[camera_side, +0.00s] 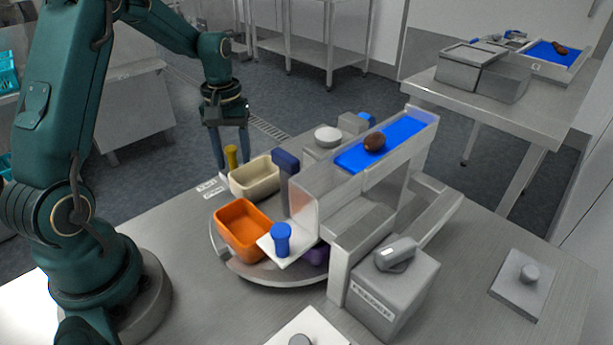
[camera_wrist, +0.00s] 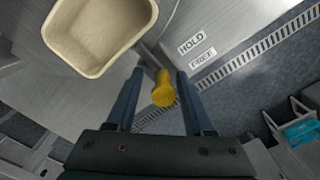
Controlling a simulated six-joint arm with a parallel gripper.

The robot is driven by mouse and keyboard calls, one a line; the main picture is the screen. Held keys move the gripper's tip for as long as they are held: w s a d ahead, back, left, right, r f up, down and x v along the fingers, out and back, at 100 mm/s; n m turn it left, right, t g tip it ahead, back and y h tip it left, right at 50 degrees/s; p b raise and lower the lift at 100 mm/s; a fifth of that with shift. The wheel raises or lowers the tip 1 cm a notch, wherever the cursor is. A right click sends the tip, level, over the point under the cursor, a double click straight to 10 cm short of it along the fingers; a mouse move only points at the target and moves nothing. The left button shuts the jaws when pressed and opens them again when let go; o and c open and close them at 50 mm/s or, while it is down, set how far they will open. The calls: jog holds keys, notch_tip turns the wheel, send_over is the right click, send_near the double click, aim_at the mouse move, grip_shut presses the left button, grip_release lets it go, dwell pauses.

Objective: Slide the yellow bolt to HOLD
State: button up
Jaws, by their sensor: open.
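The yellow bolt (camera_side: 231,157) stands up at the table's far edge, beside the cream bin, in the side view. In the wrist view the yellow bolt (camera_wrist: 163,92) is between the two fingers of my gripper (camera_wrist: 160,84), with a gap on each side. My gripper (camera_side: 234,166) is open and points down around the bolt. The HOLD label (camera_wrist: 191,42) and the FREE label (camera_wrist: 202,57) lie flat to the right of the bolt in the wrist view. The bolt appears nearer the FREE label, but its exact setting is unclear.
The cream bin (camera_wrist: 97,34) is close to the left finger in the wrist view. An orange bin (camera_side: 243,230) sits on the round turntable (camera_side: 275,279). A dark blue post (camera_side: 287,172) and a chute with a blue belt (camera_side: 405,131) carrying a brown date (camera_side: 374,142) stand to the right.

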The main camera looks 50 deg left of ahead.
aim_at(234, 151)
notch_tip(234, 151, up, 5)
jog(key=shift+r, duration=0.1)
dwell(0.3)
jog(key=shift+d+r, duration=0.3)
jog(key=shift+d, duration=0.1)
jog(key=s+d+r+m+t, duration=0.2)
jog(key=s+d+r+m, duration=0.1)
jog(key=s+d, duration=0.3)
jog(key=s+d+r+m+t, duration=0.3)
jog(key=s+d+m, duration=0.3)
jog(key=d, duration=0.3)
jog(key=shift+s+t, duration=0.3)
jog(key=shift+s, duration=0.1)
jog(key=shift+r, duration=0.1)
dwell(0.4)
